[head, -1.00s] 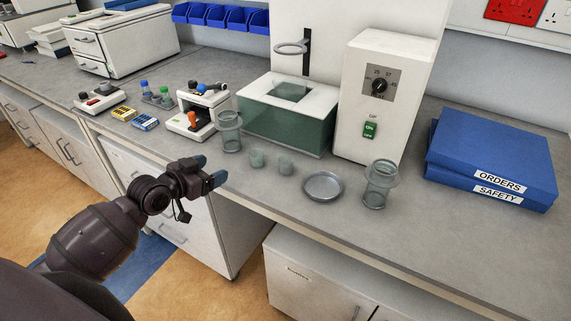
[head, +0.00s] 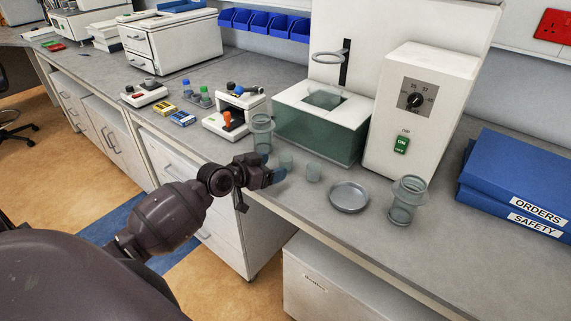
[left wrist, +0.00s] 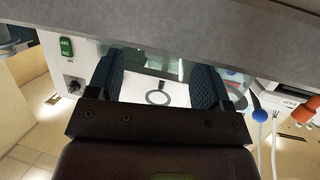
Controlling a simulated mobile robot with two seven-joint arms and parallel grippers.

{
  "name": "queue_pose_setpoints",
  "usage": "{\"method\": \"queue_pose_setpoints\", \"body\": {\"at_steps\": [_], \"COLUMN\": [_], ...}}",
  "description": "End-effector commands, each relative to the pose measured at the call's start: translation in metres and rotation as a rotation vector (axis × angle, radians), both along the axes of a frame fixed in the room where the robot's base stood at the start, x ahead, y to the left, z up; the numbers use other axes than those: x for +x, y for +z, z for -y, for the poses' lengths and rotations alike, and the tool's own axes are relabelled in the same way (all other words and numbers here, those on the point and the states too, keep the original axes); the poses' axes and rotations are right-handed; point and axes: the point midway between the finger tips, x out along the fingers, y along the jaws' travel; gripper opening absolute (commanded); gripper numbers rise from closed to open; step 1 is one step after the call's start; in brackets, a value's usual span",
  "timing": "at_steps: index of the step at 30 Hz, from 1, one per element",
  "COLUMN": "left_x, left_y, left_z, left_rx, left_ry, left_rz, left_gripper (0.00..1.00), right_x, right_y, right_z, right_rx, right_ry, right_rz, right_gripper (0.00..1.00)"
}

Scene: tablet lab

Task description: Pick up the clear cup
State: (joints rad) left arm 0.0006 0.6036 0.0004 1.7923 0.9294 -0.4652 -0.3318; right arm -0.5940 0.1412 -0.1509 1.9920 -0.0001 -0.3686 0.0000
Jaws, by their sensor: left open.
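Taller clear flanged vessels stand to either side, one on the left (head: 262,135) and one on the right (head: 407,200). I cannot tell which of these is the clear cup meant. My left gripper (head: 278,172) is open and empty at the bench's front edge, just in front of the left small cup. In the left wrist view its two ridged fingers (left wrist: 160,82) are apart with nothing held. My right gripper is out of view.
A shallow round dish (head: 348,197) lies right of the small cups. Behind stand a water bath (head: 318,130) and a white control box (head: 421,115). A white rack with an orange knob (head: 232,115) is at the left, and blue binders (head: 520,180) at the right.

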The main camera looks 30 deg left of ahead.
Motion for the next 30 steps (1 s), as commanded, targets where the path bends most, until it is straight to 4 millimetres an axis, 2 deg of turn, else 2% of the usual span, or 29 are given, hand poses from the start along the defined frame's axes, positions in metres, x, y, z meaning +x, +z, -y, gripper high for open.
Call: {"method": "queue_pose_setpoints", "body": {"at_steps": [3,9,18,27,30], "left_x": [0.018,0.038,0.041,0.041,0.041], "left_y": [-0.004,-0.011,-0.012,-0.012,-0.012], "left_z": [0.001,0.005,0.006,0.006,0.006], "left_rx": [-0.002,-0.001,0.0,0.0,0.0], "left_ry": [-0.001,-0.001,0.0,0.0,0.0], "left_rz": [0.002,0.0,0.0,0.0,0.0], "left_gripper": [0.73,0.73,0.73,0.3,0.3], "right_x": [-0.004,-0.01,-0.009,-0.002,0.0], "right_y": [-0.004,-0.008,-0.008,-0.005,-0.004], "right_z": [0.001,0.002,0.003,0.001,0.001], "right_rx": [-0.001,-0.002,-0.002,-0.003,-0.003], "right_ry": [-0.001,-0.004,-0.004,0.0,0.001], "right_rz": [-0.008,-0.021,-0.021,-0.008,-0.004], "right_gripper": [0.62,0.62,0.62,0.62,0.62]}}
